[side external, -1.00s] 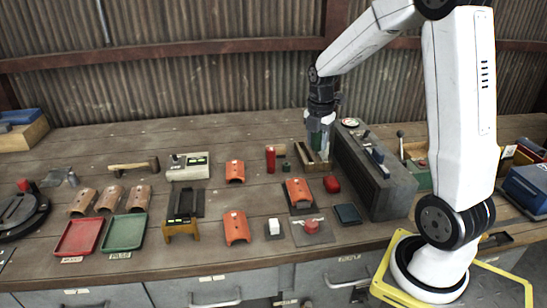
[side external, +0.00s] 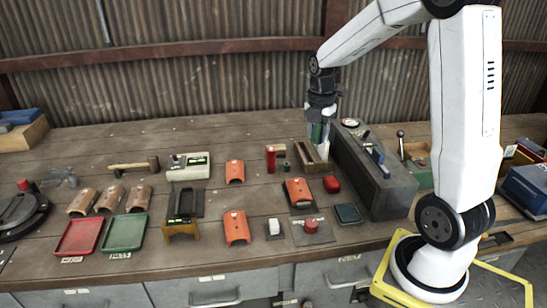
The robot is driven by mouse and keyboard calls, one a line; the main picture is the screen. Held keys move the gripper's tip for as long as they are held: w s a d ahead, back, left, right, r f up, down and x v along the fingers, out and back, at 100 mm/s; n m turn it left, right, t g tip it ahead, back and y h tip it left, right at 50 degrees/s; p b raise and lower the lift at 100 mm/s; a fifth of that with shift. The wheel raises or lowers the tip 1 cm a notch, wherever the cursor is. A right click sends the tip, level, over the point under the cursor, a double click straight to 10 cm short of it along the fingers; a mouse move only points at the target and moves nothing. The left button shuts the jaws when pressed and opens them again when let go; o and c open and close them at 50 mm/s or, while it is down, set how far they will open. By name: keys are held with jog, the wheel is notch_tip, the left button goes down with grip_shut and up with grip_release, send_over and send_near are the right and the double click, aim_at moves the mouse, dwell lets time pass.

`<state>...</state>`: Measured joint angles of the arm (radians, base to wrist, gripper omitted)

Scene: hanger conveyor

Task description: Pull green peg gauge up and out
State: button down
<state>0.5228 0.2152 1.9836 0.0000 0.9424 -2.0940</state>
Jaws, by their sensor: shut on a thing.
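My gripper (side external: 320,146) points down over the wooden holder (side external: 322,166) just left of the grey box. It is shut on the green peg gauge (side external: 316,132), whose green body shows between the pale fingers. The fingers hide the peg's lower end, so I cannot tell whether it is clear of the holder. A red peg (side external: 271,161) stands upright to the left of the holder.
The tall grey box (side external: 372,172) with a dial on top stands close on the right. A red block (side external: 331,184) and orange curved tiles (side external: 298,190) lie in front. A small dark green spot (side external: 287,165), unclear, shows left of the holder.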

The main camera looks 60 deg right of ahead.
jog(key=shift+r, duration=1)
jog(key=shift+f, duration=0.1)
